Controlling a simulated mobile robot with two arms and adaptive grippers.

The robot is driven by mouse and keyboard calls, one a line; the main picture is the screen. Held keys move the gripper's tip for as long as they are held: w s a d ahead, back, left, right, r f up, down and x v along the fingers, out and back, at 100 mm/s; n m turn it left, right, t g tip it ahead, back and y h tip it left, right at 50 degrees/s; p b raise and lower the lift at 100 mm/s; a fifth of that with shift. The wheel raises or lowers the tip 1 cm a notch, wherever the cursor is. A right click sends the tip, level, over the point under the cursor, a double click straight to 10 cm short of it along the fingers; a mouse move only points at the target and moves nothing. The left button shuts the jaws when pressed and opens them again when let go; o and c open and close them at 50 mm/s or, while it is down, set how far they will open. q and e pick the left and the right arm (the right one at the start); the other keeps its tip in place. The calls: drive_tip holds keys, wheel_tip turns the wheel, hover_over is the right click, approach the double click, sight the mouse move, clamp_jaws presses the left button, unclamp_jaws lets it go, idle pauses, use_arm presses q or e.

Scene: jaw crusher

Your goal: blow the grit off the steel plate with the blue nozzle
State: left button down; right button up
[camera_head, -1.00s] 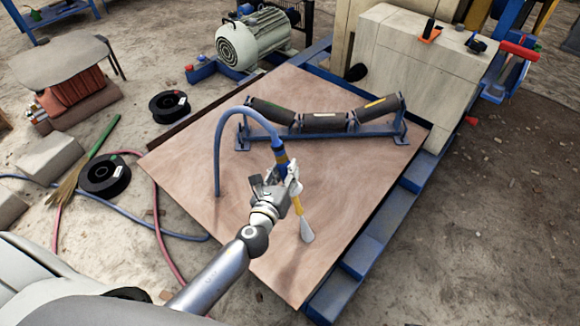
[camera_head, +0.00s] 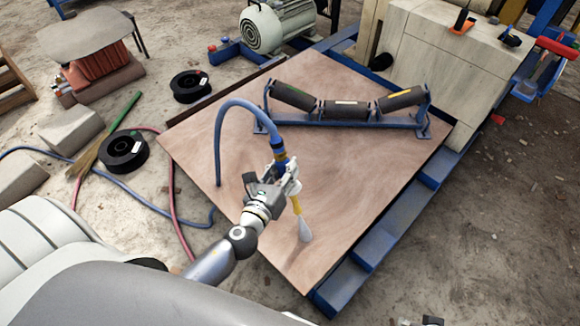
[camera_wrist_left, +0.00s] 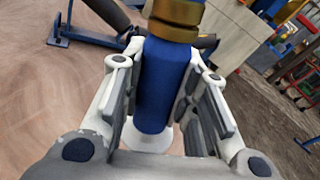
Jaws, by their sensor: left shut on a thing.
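The steel plate (camera_head: 345,195) lies flat on a blue frame, its surface pinkish brown with swirled smears; separate grit grains are too small to make out. The blue nozzle (camera_head: 279,158) is on a blue hose arching up from the plate's left side. My left gripper (camera_head: 284,178) is over the middle of the plate, shut around the nozzle's blue body (camera_wrist_left: 158,85). A brass collar shows above the fingers in the wrist view. Below the gripper a yellow piece leads to a pale flared shape (camera_head: 304,230) pointing down near the plate; contact cannot be told. My right gripper is not seen.
A roller frame (camera_head: 345,112) with dark rollers stands on the plate's far part. A green motor (camera_head: 278,25) and a pale block (camera_head: 440,65) stand behind. Black reels (camera_head: 124,151), a broom and loose hoses lie on the ground at left. The plate's near part is clear.

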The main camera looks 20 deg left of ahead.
use_arm(q)
drive_tip(key=shift+w+a+r, duration=0.1)
drive_tip(key=shift+w+a, duration=0.1)
drive_tip(key=shift+a, duration=0.15)
drive_tip(key=shift+w+a, duration=0.35)
drive_tip(key=shift+a, duration=0.5)
drive_tip(key=w+a, duration=0.2)
drive_tip(key=a, duration=0.4)
drive_tip(key=shift+w+a, duration=0.2)
drive_tip(key=shift+a, duration=0.1)
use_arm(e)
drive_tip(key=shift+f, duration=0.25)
